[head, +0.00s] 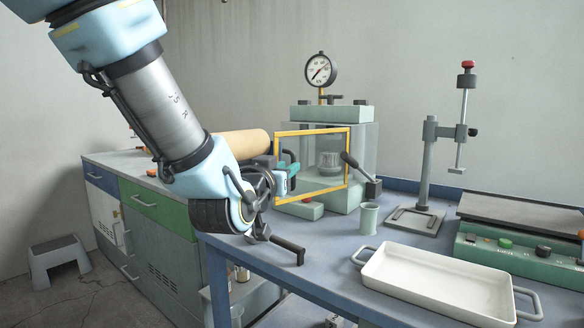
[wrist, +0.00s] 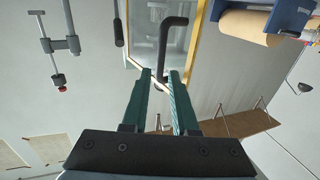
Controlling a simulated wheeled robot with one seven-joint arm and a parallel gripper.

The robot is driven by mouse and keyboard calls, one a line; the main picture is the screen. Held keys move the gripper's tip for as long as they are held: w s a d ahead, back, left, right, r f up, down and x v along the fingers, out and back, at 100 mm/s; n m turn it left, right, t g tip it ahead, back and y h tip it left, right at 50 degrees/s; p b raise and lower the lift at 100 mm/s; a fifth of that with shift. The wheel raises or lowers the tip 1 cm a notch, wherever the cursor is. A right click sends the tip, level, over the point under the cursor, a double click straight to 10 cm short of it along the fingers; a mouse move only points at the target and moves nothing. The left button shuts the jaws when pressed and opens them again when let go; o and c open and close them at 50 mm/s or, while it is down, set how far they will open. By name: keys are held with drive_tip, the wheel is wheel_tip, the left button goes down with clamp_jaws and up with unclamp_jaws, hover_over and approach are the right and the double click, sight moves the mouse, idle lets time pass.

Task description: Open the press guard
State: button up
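The press (head: 330,113) stands on the blue bench, with a dial gauge on top. Its guard is a clear panel in a yellow frame (head: 318,131), seen across the press front. The guard's left edge reaches out past the press body, and the panel looks angled away from it. My gripper (head: 290,172) is at the guard's left edge, by its dark handle (head: 281,150). In the wrist view the green fingers (wrist: 160,77) are apart, with the black hooked handle (wrist: 163,45) between their tips. Small gaps seem to show beside it; contact is unclear.
A black lever (head: 358,168) juts from the press's right. A green cup (head: 369,218) and white tray (head: 388,285) stand nearer the front. A grey stand (head: 425,175) and a hotplate-like unit (head: 520,255) are to the right. A tan roll (head: 240,143) lies behind my arm.

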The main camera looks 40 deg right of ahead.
drive_tip(key=shift+b+v, duration=1.65)
drive_tip(key=shift+v, duration=1.3)
drive_tip(key=w+a+f+n+g+y, duration=0.1)
drive_tip(key=w+a+f+n+y, duration=0.3)
drive_tip(key=w+a+f+y, duration=0.75)
drive_tip(key=s+a+f+n+g+y, duration=0.15)
drive_tip(key=a+f, duration=0.25)
drive_tip(key=a, duration=0.5)
drive_tip(key=s+a+f+n+g+y, duration=0.1)
drive_tip(key=a+f+n+g, duration=0.3)
drive_tip(key=a, duration=0.5)
drive_tip(key=s+a+f+n+g+y, duration=0.1)
drive_tip(key=a+f, duration=0.4)
drive_tip(key=a, duration=0.4)
drive_tip(key=w+p+v, duration=0.2)
drive_tip(key=p+v, duration=1.6)
drive_tip(key=p, duration=0.1)
drive_tip(key=shift+w+a+r+g, duration=0.25)
drive_tip(key=shift+a+r+g, duration=0.1)
drive_tip(key=shift+r, duration=0.1)
